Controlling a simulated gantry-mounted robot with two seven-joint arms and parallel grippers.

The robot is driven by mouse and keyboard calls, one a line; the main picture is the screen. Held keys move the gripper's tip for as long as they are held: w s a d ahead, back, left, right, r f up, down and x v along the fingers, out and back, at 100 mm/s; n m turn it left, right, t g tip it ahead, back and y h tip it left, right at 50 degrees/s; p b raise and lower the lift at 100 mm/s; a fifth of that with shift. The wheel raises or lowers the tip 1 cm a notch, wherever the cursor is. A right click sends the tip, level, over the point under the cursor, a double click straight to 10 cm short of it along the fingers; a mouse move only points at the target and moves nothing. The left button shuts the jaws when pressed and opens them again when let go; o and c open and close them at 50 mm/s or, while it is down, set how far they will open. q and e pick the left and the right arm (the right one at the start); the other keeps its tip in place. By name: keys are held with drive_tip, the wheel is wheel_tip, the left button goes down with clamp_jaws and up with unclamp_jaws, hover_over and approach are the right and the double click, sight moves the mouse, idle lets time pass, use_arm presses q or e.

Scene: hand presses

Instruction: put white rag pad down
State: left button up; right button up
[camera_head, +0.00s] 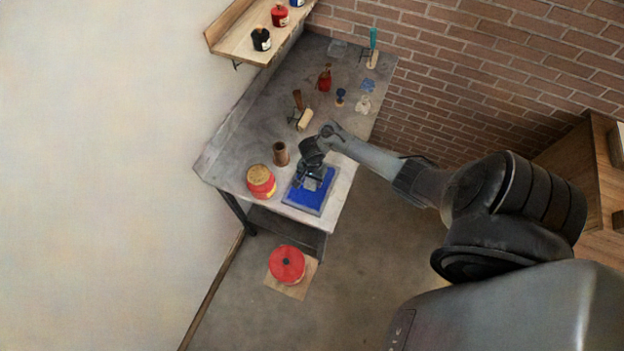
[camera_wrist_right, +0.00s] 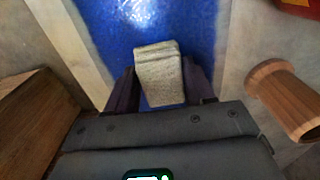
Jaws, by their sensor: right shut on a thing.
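The white rag pad (camera_wrist_right: 159,75) shows pale grey-white in the right wrist view, between the two dark fingers of my right gripper (camera_wrist_right: 160,88). The gripper is shut on it, over the blue inked surface of a framed slab (camera_wrist_right: 180,22). In the head view my right gripper (camera_head: 311,176) is above the slab (camera_head: 318,196), which lies at the table's near end. The pad is small there and partly hidden by the gripper. I cannot tell whether the pad touches the blue surface. My left gripper is not in view.
A red can with a yellowish lid (camera_head: 261,181) and a wooden cylinder (camera_head: 281,153) stand left of the slab. A roller (camera_head: 304,120), a red bottle (camera_head: 325,78) and several small tools stand farther back on the table (camera_head: 236,146). A red round container (camera_head: 287,264) is below.

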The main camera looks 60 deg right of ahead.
drive_tip(key=shift+f, duration=0.1)
drive_tip(key=o, duration=1)
wheel_tip(320, 180, up, 11)
drive_tip(key=p, duration=0.6)
drive_tip(key=s+a+r+n+t+h, duration=0.1)
drive_tip(key=a+r+n, duration=0.2)
drive_tip(key=a+n, duration=0.35)
drive_tip(key=s+a+r+n+t+h, duration=0.1)
drive_tip(key=s+a+r+n+t, duration=0.15)
drive_tip(key=a+n, duration=0.35)
drive_tip(key=s+a+r+n+y, duration=0.2)
drive_tip(key=s+a+r+n, duration=0.4)
drive_tip(key=a+r, duration=0.5)
drive_tip(key=shift+s+r, duration=0.7)
drive_tip(key=shift+r, duration=0.15)
drive_tip(key=shift+n, duration=0.25)
